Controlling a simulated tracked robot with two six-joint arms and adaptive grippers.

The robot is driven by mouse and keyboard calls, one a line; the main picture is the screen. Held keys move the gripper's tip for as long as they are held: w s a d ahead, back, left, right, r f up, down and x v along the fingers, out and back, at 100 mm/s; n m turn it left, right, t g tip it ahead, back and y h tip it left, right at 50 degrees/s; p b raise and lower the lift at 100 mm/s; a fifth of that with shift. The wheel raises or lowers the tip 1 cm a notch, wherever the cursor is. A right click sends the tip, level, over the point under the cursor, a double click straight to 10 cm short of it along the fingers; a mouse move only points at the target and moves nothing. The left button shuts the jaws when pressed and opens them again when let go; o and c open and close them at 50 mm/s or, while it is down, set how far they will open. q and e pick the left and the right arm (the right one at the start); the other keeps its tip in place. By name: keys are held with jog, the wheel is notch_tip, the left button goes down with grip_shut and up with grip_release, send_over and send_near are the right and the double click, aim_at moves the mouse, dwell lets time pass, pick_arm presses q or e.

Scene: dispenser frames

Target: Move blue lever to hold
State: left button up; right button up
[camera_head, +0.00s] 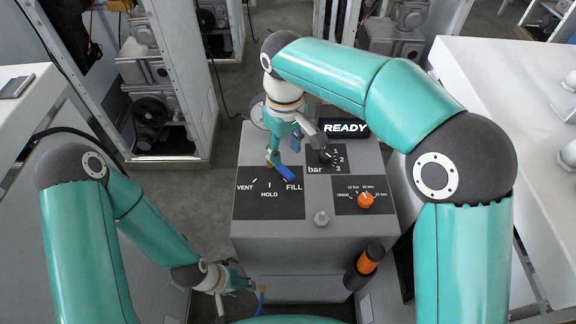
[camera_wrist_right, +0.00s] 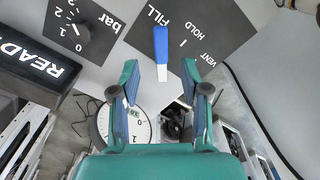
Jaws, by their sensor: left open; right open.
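The blue lever (camera_head: 285,173) is on the black VENT/HOLD/FILL plate (camera_head: 254,207) of the grey console. Its blue handle points toward the FILL label. In the right wrist view the lever (camera_wrist_right: 161,45) lies centred just beyond my fingertips, beside FILL. My right gripper (camera_head: 285,150) is open above the lever; in the wrist view its fingers (camera_wrist_right: 161,72) stand either side of the lever's line. I cannot tell whether they touch it. My left gripper (camera_head: 250,287) is open and empty, low in front of the console, partly hidden.
A black bar dial (camera_head: 326,156) and a READY display (camera_head: 346,129) are right of the lever. An orange knob (camera_head: 365,200) and a hex bolt (camera_head: 321,218) are nearer the front. A black and orange cylinder (camera_head: 368,262) stands at the console's front right. A round gauge (camera_wrist_right: 130,125) is behind my right fingers.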

aim_at(287, 170)
notch_tip(287, 170, down, 6)
jog(key=shift+f, duration=0.1)
dwell(0.4)
grip_shut()
jog(key=shift+d, duration=0.2)
jog(key=shift+a, duration=0.1)
